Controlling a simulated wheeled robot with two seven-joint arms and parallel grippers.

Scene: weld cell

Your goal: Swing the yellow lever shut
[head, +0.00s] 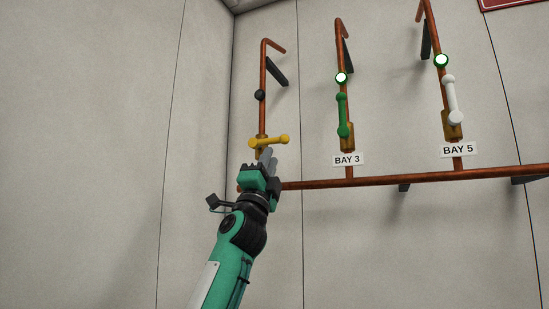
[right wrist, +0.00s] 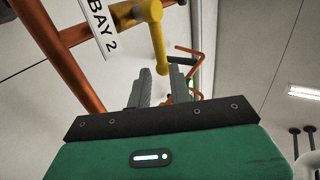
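The yellow lever (head: 270,142) sits on the leftmost upright copper pipe and lies nearly level, crosswise to that pipe. My right gripper (head: 266,154) is just below it in the head view and covers part of the pipe behind. In the right wrist view the two grey fingers of the right gripper (right wrist: 162,78) stand apart. The round free end of the yellow lever (right wrist: 161,66) shows at the gap between the fingertips; I cannot tell if it touches a finger. My left gripper is not in view.
A black, unlit ball (head: 260,95) is above the yellow lever. The green lever (head: 343,115) and white lever (head: 452,100) lie along their pipes, under lit indicators. A horizontal copper pipe (head: 400,178) runs below. A BAY 2 sign (right wrist: 101,25) is close by.

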